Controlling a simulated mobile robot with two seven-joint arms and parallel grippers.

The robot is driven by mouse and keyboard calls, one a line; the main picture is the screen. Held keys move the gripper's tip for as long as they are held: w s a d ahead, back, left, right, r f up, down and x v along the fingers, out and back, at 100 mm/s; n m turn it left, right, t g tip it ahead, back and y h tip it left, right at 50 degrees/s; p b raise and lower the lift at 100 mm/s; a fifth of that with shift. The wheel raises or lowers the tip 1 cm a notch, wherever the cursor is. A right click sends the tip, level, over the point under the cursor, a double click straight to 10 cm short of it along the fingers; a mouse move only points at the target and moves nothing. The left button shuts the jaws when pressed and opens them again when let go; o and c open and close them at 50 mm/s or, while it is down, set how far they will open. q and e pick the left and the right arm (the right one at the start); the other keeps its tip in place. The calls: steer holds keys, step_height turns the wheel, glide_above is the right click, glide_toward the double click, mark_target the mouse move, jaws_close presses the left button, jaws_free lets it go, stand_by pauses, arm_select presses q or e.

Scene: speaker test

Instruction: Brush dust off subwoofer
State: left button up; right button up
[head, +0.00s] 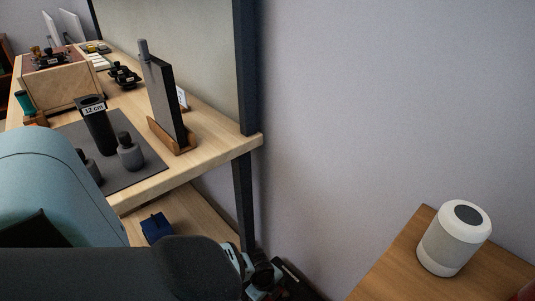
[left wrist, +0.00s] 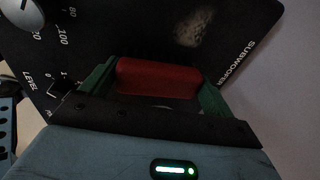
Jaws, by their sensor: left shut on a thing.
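The subwoofer's black panel (left wrist: 130,35) fills the upper part of the left wrist view, with white lettering, scale numbers and a silver knob (left wrist: 22,14). A pale patch of dust (left wrist: 194,27) lies on it near the word SUBWOOFER. My left gripper (left wrist: 155,84) has green fingers shut on a red block-shaped thing, apparently the brush's handle (left wrist: 160,78). It is in front of the panel, below the dust patch in the picture. The bristles are hidden, so I cannot tell whether they touch. In the head view my left arm hides most of this area. My right gripper is not in view.
A wooden bench (head: 215,142) at left holds a grey mat (head: 70,135), dark cylinders, a panel in a wooden stand (head: 165,100) and a box. A blue item (head: 156,228) sits on the lower shelf. A white speaker (head: 455,238) stands on a wooden table (head: 395,270) at right.

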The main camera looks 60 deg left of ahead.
arm_select(q)
steer(key=shift+w+f+b, duration=0.1)
steer(key=shift+w+b, duration=0.45)
steer(key=shift+w, duration=0.35)
steer(key=shift+w+a+b, duration=0.2)
steer(key=shift+w+b, duration=0.2)
steer(key=shift+w, duration=0.55)
steer(key=shift+w+a+b, duration=0.2)
steer(key=shift+w+b, duration=1)
steer(key=shift+w, duration=0.6)
